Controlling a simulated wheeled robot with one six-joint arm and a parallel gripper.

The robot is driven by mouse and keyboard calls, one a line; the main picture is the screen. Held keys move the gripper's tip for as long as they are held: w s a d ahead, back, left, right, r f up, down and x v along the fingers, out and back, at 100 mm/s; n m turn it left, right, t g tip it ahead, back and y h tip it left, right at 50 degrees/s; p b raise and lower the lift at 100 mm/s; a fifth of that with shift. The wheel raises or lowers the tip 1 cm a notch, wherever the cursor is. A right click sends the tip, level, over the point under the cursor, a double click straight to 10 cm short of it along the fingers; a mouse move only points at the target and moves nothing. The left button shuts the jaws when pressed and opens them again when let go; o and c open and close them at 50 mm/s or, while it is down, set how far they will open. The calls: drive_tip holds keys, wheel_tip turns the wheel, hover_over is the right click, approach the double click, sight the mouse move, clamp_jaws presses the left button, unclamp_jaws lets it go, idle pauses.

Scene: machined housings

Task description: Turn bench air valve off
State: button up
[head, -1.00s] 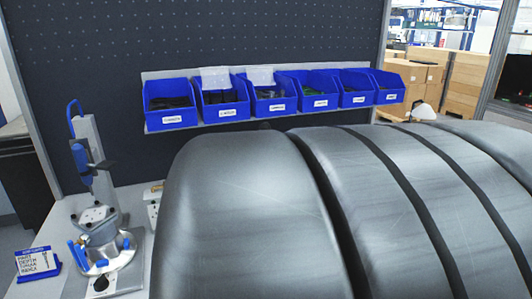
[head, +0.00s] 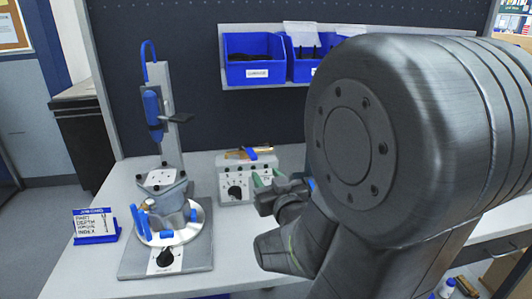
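A pale control box (head: 237,188) with a black dial on its front stands on the bench at the foot of the dark panel. A yellow and blue part (head: 255,153) lies on or is fixed to its top. Another black knob (head: 165,257) sits on the front plate of the fixture at left. I cannot tell for sure which of these is the air valve. My gripper (head: 264,196) is just right of the box's dial, in front of its right side. Its fingers are small and partly hidden by my arm, so its opening and any contact are unclear.
The fixture (head: 164,228) carries a grey housing, blue clamps and an upright column with a blue hose. A small sign (head: 96,226) stands left of it. Blue bins (head: 253,60) hang on the panel above.

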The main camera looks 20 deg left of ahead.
sight(255, 159)
drive_tip(key=p+x, duration=0.2)
drive_tip(key=x, duration=1.1)
drive_tip(key=shift+c, duration=0.2)
clamp_jaws()
